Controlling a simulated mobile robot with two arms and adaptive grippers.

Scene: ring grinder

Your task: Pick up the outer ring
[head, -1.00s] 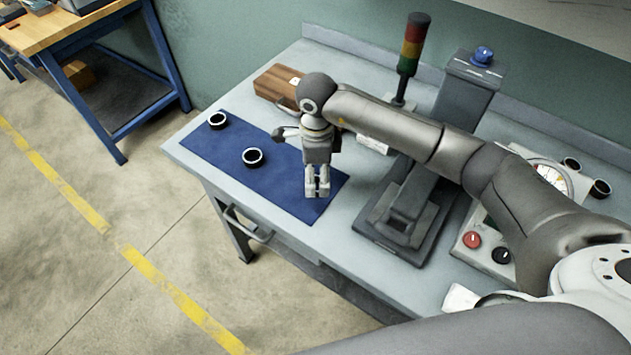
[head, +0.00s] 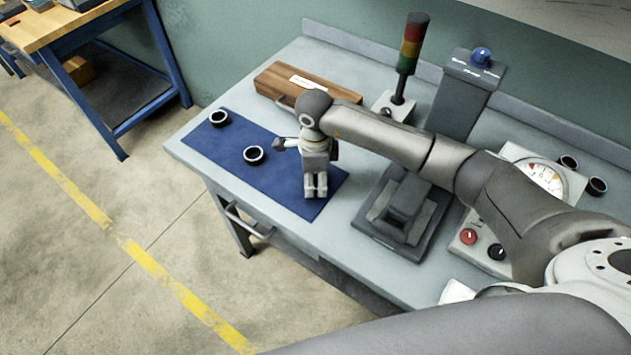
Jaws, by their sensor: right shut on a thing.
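My right gripper (head: 316,192) points straight down over the right part of the blue mat (head: 270,190). Its fingers are close together and low at the mat; whatever is between them is too small or hidden to make out. Two black rings with light inner edges lie on the mat, apart from the gripper: one ring (head: 219,118) at the far left corner and another ring (head: 253,155) nearer the middle. Two more dark rings (head: 568,163) and (head: 597,186) are at the right by the gauge. I cannot tell which is the outer ring. My left gripper is not in view.
A wooden box (head: 306,84) lies behind the mat. A grey machine (head: 407,205) with a blue-topped column (head: 467,92) stands right of the gripper. A signal tower (head: 411,55), a dial gauge (head: 543,177) and a red button (head: 468,237) are also on the bench.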

